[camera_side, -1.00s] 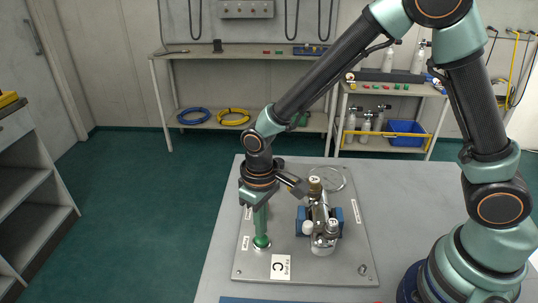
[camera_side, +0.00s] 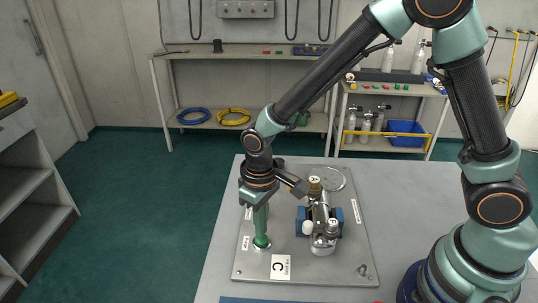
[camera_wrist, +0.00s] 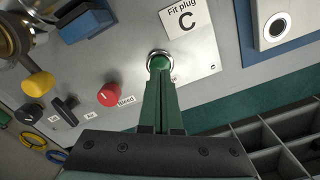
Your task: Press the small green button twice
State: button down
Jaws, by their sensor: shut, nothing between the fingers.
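The small green button (camera_wrist: 160,62) sits in a bright metal ring on the grey panel, beside the white "Fit plug C" label (camera_wrist: 187,18). In the side view the button's metal ring (camera_side: 262,247) shows near the panel's front left. My gripper (camera_wrist: 160,73) is shut, with its green fingers together and empty. Its tips are at the button, pointing down; they also show in the side view (camera_side: 261,236). They look to be touching or very close to the button; I cannot tell how far it is pressed.
On the panel (camera_side: 250,269), a red knob (camera_wrist: 109,95), a black lever (camera_wrist: 65,110) and a yellow knob (camera_wrist: 38,84) lie left of my fingers in the wrist view. A metal valve assembly (camera_side: 324,235) with blue blocks stands right of my gripper in the side view.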

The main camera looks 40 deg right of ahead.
jog(key=shift+f, duration=1.1)
dwell(0.7)
dwell(0.4)
jog(key=shift+r, duration=3.55)
jog(key=s+d+r+m+t, duration=0.1)
jog(key=s+d+r+t, duration=0.1)
jog(key=d+r, duration=0.5)
jog(key=s+d+r+m+t, duration=0.2)
jog(key=s+d+r+t, duration=0.1)
jog(key=d+r, duration=0.5)
jog(key=shift+s+d+r+t, duration=0.25)
jog(key=shift+s+d, duration=0.2)
jog(key=shift+s, duration=0.3)
